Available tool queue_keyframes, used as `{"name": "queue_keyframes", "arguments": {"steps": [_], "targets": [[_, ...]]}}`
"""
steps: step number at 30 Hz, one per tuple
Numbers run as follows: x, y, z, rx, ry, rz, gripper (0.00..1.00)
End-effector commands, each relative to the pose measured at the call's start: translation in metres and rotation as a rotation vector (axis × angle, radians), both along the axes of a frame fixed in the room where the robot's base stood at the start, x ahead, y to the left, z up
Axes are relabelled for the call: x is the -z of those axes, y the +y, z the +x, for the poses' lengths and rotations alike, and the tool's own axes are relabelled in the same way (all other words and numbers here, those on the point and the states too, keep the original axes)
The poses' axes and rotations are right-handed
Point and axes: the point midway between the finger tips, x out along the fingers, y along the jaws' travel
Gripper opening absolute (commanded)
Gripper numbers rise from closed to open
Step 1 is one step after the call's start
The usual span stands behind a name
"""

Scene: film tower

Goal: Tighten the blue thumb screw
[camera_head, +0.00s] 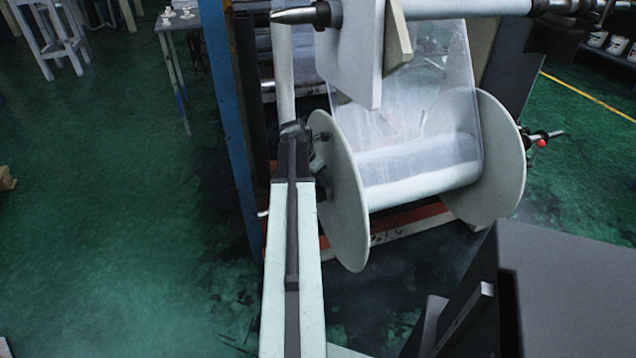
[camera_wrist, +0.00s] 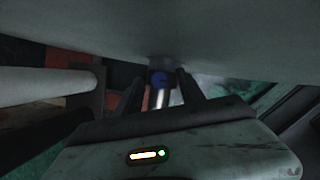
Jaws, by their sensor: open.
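My gripper (camera_wrist: 161,88) is open, with one dark finger to the left of the screw and one to the right. The fingertips reach about the height of the blue head. I cannot tell whether either finger touches it. I cannot make out the blue screw in the head view.
A white film reel (camera_head: 340,200) with clear film stands in the machine frame in the head view. A blue post (camera_head: 232,140) is left of it. A pale bar (camera_wrist: 45,85) crosses the left of the wrist view. Green floor (camera_head: 110,230) at the left is open.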

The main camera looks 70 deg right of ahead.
Motion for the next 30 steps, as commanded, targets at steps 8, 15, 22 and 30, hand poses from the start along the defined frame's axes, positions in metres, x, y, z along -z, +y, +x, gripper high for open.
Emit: {"name": "queue_keyframes", "arguments": {"steps": [8, 15, 22, 30], "targets": [[-0.0011, 0.0002, 0.0002, 0.000, 0.000, 0.000, 0.00], [-0.0010, 0.0000, 0.0007, 0.014, 0.000, 0.000, 0.00], [-0.0009, -0.0014, 0.0024, 0.108, 0.000, 0.000, 0.00], [-0.0009, -0.0037, 0.0041, 0.335, 0.002, 0.000, 0.00]]}}
